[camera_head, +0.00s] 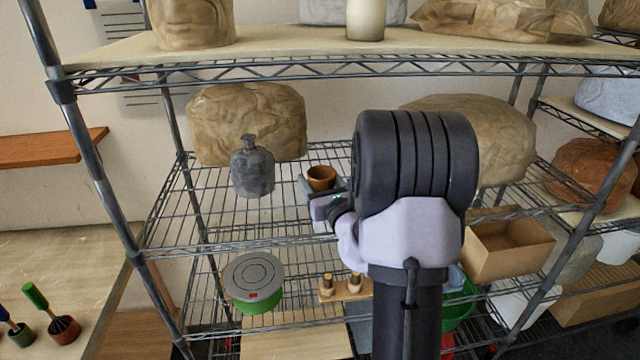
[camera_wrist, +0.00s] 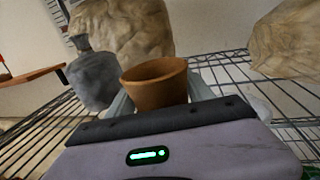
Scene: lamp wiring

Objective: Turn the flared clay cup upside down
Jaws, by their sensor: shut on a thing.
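The flared clay cup (camera_head: 321,179) is small and orange-brown, over the wire shelf near the middle of the head view. It also shows in the wrist view (camera_wrist: 156,92), with its wide mouth up and its narrower base down, slightly tilted in that picture. My gripper (camera_head: 322,185) is shut on the cup, with a grey finger on each side of it; the fingers also show in the wrist view (camera_wrist: 160,98). The gripper body hides the cup's bottom, so I cannot tell whether it touches the shelf.
A grey bottle-like vessel (camera_head: 252,168) stands left of the cup, before a large tan wrapped bundle (camera_head: 247,120). Another bundle (camera_head: 490,130) is behind my arm on the right. An upper shelf (camera_head: 330,58) spans above. A cardboard box (camera_head: 508,246) sits at lower right.

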